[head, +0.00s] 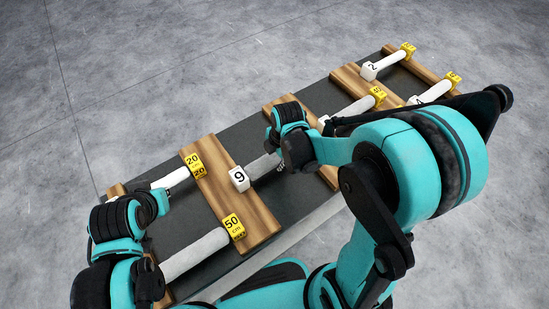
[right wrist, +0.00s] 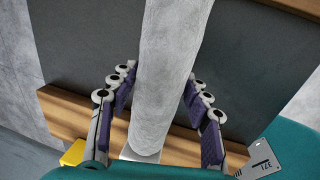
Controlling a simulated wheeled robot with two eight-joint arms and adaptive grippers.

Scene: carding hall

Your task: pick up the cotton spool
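Several pale cotton spools lie across wooden rails on a dark bench. One grey-white spool (head: 262,166) has a white numbered end block (head: 239,178) and runs under my right gripper. In the right wrist view this spool (right wrist: 165,70) runs lengthwise between the two fingers of my right gripper (right wrist: 162,75). The fingers are apart, one on each side, with their tips close to the spool's edges; I cannot tell if they touch it.
Yellow end blocks marked 20 cm (head: 194,164) and 50 cm (head: 234,227) sit on the front wooden rail (head: 215,175). More spools with white and yellow blocks lie at the far right end (head: 390,60). Grey concrete floor (head: 150,60) surrounds the bench.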

